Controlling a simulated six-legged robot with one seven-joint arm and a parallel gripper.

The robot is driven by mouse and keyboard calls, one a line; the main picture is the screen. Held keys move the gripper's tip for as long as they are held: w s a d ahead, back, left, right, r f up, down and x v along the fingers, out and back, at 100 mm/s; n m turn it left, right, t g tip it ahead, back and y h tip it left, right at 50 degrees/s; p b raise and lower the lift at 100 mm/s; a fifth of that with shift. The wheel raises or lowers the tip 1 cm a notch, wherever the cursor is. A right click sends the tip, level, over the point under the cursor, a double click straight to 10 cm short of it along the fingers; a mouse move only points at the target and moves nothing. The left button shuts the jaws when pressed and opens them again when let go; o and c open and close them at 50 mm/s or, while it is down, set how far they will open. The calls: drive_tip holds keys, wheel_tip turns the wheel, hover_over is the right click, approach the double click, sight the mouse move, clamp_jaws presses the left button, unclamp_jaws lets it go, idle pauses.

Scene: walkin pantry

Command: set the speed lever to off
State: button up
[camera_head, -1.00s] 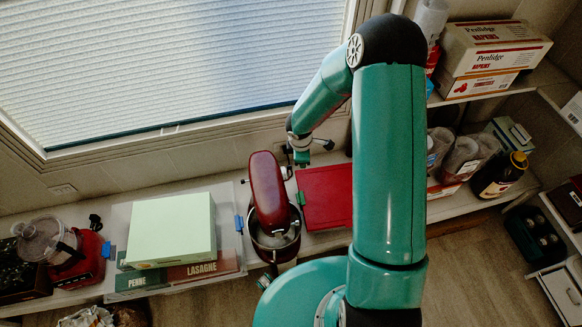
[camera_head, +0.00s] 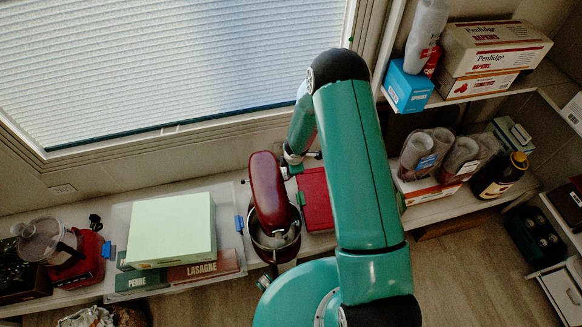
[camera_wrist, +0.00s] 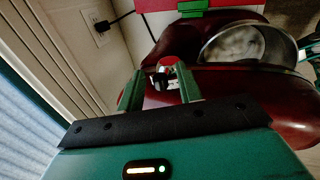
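The red stand mixer (camera_head: 268,190) stands on the shelf below the window, its head above a metal bowl (camera_head: 262,240) with pale contents. My gripper (camera_head: 292,168) is at the right side of the mixer head, near its rear end, partly hidden by my arm. In the wrist view my gripper (camera_wrist: 162,84) has its two green fingers apart, pointing at the red mixer body (camera_wrist: 255,100). A small dark and pale part (camera_wrist: 164,76), perhaps the speed lever, shows between the fingertips. I cannot tell whether the fingers touch it. The lever's setting cannot be read.
A red board (camera_head: 316,198) lies right of the mixer. A pale green box (camera_head: 172,230) and pasta boxes (camera_head: 203,266) are at left. Clear containers (camera_head: 420,150) and a dark bottle (camera_head: 497,176) stand at right. A wall socket (camera_wrist: 98,28) with a plug is near the gripper.

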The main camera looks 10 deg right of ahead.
drive_tip(key=shift+w+f, duration=0.25)
drive_tip(key=shift+f, duration=0.45)
clamp_jaws()
drive_tip(key=shift+w+a+g, duration=0.1)
drive_tip(key=shift+w+g, duration=0.55)
drive_tip(key=shift+g, duration=0.55)
drive_tip(key=shift+w+f+g, duration=0.2)
drive_tip(key=shift+w+g, duration=0.25)
drive_tip(key=shift+g, duration=0.6)
drive_tip(key=shift+w+f+g, duration=0.2)
drive_tip(key=shift+w+g, duration=0.25)
drive_tip(key=shift+g, duration=0.55)
drive_tip(key=shift+w+f+g, duration=0.2)
drive_tip(key=shift+w+g, duration=0.25)
drive_tip(key=shift+g, duration=0.6)
drive_tip(key=shift+a, duration=0.1)
